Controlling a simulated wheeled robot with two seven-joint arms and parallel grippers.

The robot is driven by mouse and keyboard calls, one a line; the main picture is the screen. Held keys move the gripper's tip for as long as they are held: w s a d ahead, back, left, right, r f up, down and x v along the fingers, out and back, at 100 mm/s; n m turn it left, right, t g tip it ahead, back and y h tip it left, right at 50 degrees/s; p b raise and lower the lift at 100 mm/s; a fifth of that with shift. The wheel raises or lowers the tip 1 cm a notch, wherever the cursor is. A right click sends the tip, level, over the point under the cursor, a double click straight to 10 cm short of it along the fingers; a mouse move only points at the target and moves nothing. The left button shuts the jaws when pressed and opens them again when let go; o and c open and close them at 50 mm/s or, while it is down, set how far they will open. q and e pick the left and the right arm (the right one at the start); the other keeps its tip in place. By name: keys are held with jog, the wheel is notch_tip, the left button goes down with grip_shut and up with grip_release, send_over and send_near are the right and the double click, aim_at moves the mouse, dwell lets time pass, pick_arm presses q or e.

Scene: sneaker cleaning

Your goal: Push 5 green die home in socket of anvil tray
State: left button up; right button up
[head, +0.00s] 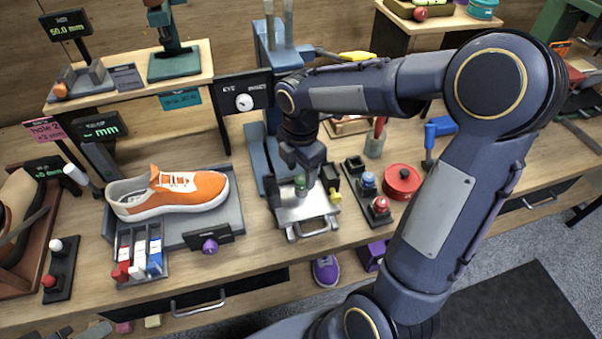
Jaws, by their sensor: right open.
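My right gripper (304,190) points down over the anvil tray (312,227) with its fingers apart. The green die (300,184) stands at the tray, between or just behind the fingers. Part of it is hidden by the gripper, so I cannot tell how deep it sits in its socket or whether a finger touches it. The tray is a pale metal plate with a front handle, set at the base of the blue press (271,150). My left gripper is not in view.
An orange sneaker (180,190) lies on a grey tray left of the press. A rack with a blue-topped die (367,179) and a red-topped die (380,204) stands to the right, beside a red round pot (402,181).

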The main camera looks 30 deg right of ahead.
aim_at(301, 178)
notch_tip(301, 178, up, 6)
jog(key=shift+f, duration=0.15)
dwell(0.5)
jog(key=shift+s, duration=0.15)
jog(key=s+a+m+t+y, duration=0.2)
jog(key=s+m, duration=0.6)
jog(key=m, duration=0.2)
jog(key=s+a+m+t+y, duration=0.1)
jog(key=s+a+m+t, duration=0.1)
jog(key=s+m, duration=0.6)
jog(key=m+t, duration=0.1)
jog(key=m, duration=0.2)
jog(key=shift+s+t+y, duration=0.3)
jog(key=shift+s+y, duration=0.05)
jog(key=shift+y, duration=0.05)
